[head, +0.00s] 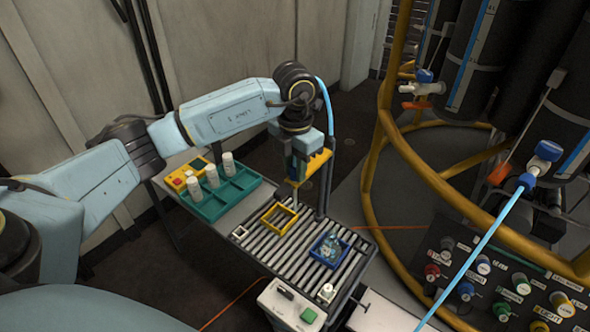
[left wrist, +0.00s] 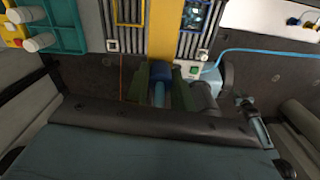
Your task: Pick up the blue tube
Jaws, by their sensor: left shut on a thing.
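My left gripper (head: 297,172) hangs above the far edge of the roller table, beside a yellow bracket. In the left wrist view, its two dark green fingers (left wrist: 160,88) are shut on the blue tube (left wrist: 160,72), which has a darker blue end and a paler blue part between the fingers. In the head view the gripper and bracket hide most of the tube, and a pale narrow end (head: 294,197) shows below. I cannot tell whether the tube touches anything under it. My right gripper is not in view.
The roller table (head: 290,262) carries a yellow frame (head: 279,219) and a blue tray (head: 329,250) of small clear pieces. A green rack (head: 232,196) with several white bottles stands left. A yellow bracket (head: 318,163) on a post is close to the gripper. Yellow railing (head: 440,185) stands right.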

